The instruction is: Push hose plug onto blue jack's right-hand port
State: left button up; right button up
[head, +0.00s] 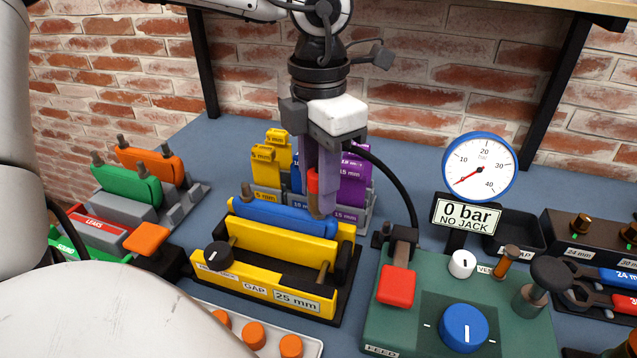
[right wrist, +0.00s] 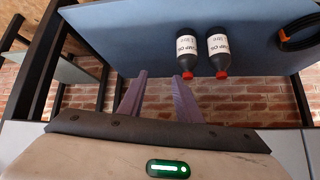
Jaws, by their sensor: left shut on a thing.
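The blue jack (head: 280,216) lies in the yellow gap fixture (head: 275,275), in the middle of the head view. A metal port stub (head: 246,191) stands at its left end. My left gripper (head: 320,205) comes down from above over the jack's right end. It is shut on the red hose plug (head: 313,181), held upright between its purple fingers. The plug's metal lower end reaches the jack's right end; I cannot tell whether it is seated on the right-hand port, which is hidden. In the right wrist view, my right gripper (right wrist: 161,78) is open and empty.
A black hose (head: 400,180) arches right toward the green pump panel (head: 375,338). The gauge sign (head: 466,215) reads "0 bar NO JACK". Green (head: 125,184) and orange (head: 150,165) jacks stand left. Yellow and purple (head: 355,180) blocks stand behind the fixture. Two bottles (right wrist: 187,50) show in the right wrist view.

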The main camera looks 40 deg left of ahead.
pick_arm(q)
jog(key=shift+f, duration=0.15)
jog(key=o, duration=1.5)
jog(key=shift+o, duration=0.2)
jog(key=shift+r+p, duration=2.5)
jog(key=shift+r, duration=1.55)
jog(key=shift+f, duration=0.1)
